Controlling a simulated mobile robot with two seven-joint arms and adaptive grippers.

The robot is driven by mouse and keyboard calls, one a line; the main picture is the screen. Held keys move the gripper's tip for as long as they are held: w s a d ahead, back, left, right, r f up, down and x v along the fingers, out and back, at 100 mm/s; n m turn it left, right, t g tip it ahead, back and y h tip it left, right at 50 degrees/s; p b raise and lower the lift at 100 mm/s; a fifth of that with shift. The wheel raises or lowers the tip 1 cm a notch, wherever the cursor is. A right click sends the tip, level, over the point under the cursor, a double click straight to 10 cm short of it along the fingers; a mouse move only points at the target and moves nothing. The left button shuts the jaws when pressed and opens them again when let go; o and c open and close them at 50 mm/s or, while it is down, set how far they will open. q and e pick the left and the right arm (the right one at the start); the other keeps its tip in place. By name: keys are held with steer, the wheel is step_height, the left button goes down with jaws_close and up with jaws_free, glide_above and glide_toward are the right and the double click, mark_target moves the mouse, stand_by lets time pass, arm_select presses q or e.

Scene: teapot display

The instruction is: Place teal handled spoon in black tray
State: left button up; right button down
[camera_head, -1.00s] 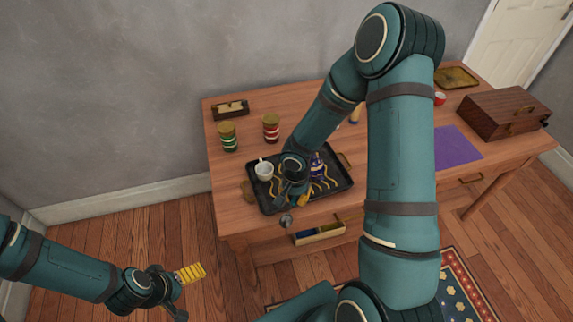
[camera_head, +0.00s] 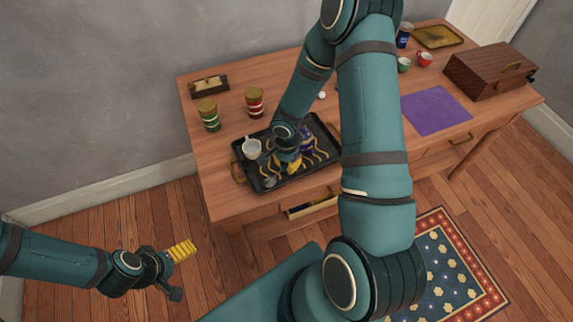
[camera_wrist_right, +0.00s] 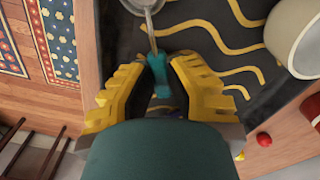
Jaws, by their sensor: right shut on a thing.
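The black tray (camera_head: 247,179) with yellow wavy lines lies on the wooden table near its front edge. My right gripper (camera_head: 289,165) is low over the tray; in the right wrist view it (camera_wrist_right: 158,80) is shut on the teal handle of the spoon (camera_wrist_right: 157,68). The spoon's grey metal bowl (camera_wrist_right: 141,4) points away from the fingers, over the tray. In the head view the bowl (camera_head: 269,182) shows inside the tray's front left part. I cannot tell whether it touches the tray. My left gripper (camera_head: 178,272) is open and empty over the floor.
A white cup (camera_head: 251,148) stands in the tray's left part. A dark blue and purple object (camera_head: 306,140) behind my right wrist is partly hidden. Two striped jars (camera_head: 209,115) (camera_head: 254,102) stand behind the tray. An open drawer (camera_head: 312,207) juts out below. A purple mat (camera_head: 437,110) lies bare at right.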

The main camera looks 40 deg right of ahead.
steer(key=shift+f, duration=0.35)
steer(key=shift+f+b, duration=0.2)
steer(key=shift+b, duration=0.1)
steer(key=c, duration=1)
jaws_free()
steer(key=shift+r, duration=0.1)
steer(key=shift+c, duration=0.2)
